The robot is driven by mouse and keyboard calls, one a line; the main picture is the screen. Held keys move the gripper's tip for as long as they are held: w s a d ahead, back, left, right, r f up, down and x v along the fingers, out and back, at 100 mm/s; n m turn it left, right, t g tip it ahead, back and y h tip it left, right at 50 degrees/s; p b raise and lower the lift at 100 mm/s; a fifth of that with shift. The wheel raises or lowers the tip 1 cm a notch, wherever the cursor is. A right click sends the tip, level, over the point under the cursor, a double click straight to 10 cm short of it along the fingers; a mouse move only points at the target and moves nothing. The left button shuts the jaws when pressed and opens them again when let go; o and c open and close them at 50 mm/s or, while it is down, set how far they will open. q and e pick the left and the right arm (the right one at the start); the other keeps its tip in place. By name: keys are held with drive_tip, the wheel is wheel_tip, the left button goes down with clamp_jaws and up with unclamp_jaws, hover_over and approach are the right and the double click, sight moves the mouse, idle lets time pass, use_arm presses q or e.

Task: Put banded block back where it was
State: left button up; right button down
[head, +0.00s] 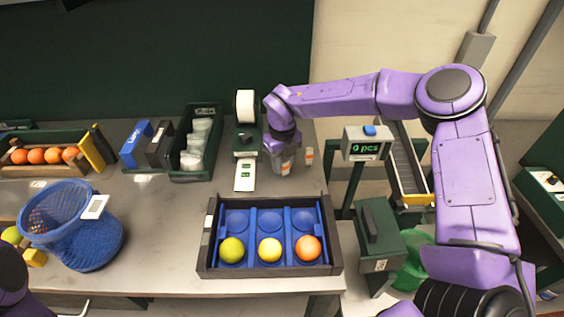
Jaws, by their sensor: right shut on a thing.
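My right gripper (284,163) points down over the back right of the table, beside the label printer. It is shut on a small block, which I take to be the banded block; the fingers hide most of it and only a little orange shows. I cannot tell whether it touches the table. A small orange and white piece (309,156) stands just right of the fingers, apart from them. My left gripper is out of view; only part of my left arm shows at the lower left corner.
A dark tray (207,262) with blue compartments holds a green, a yellow and an orange fruit in front. The printer (245,145) and a green bin (178,168) stand left of the gripper. A blue basket (90,245) is at left. A counter display (367,146) stands right.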

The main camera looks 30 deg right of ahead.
drive_tip(key=shift+c, duration=1.9)
unclamp_jaws()
drive_tip(key=shift+r+p, duration=3.2)
drive_tip(key=shift+r, duration=0.8)
drive_tip(key=shift+f, duration=0.1)
